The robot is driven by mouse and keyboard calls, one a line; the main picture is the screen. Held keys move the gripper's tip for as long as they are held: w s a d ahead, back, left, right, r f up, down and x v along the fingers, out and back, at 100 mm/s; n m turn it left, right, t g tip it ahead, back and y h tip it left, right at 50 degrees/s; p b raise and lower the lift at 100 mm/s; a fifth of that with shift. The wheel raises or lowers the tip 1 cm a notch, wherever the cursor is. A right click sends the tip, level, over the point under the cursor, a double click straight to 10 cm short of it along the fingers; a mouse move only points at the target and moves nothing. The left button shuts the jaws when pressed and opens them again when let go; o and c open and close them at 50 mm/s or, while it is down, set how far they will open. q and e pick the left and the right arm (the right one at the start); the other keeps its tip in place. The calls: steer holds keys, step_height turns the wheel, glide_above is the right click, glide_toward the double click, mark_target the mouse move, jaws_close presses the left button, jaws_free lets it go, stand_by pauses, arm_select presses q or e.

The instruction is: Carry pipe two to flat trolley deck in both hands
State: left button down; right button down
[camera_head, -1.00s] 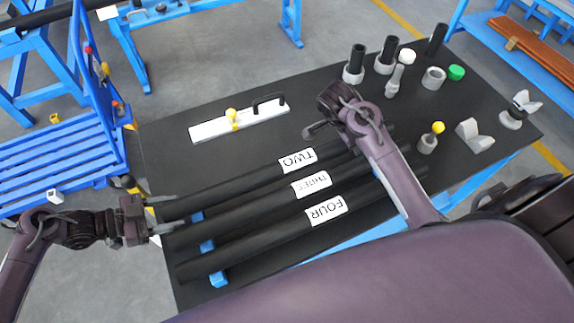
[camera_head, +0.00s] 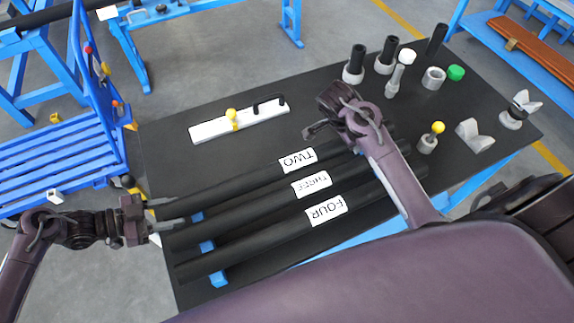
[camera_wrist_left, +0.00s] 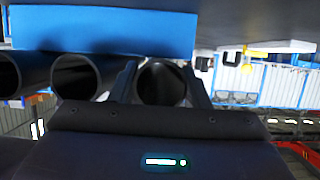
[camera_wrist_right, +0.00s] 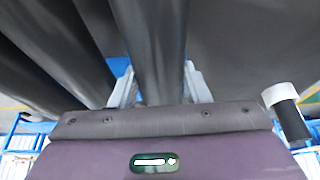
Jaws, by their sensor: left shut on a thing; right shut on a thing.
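Pipe two (camera_head: 240,182), a long black tube with a white TWO label (camera_head: 298,160), lies farthest back of the three pipes on the dark table. My left gripper (camera_head: 162,213) is at its left end; in the left wrist view its fingers stand on both sides of the open pipe end (camera_wrist_left: 160,82), shut on it. My right gripper (camera_head: 338,122) is over the pipe's right part, its jaws largely hidden in the head view; in the right wrist view its fingers flank the pipe (camera_wrist_right: 152,45), shut on it. The blue slatted flat trolley deck (camera_head: 60,165) is at the left.
Pipes three (camera_head: 250,206) and four (camera_head: 250,240) lie parallel and close in front, with blue supports (camera_head: 207,246) under them. A white bar with a black handle (camera_head: 210,128) lies behind. Several fittings stand at the right. Floor shows between table and trolley.

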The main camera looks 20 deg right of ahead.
arm_select(q)
steer(key=shift+w+r, duration=0.1)
steer(key=shift+r, duration=0.1)
arm_select(e)
steer(key=shift+w+r, duration=0.1)
steer(key=shift+r, duration=0.05)
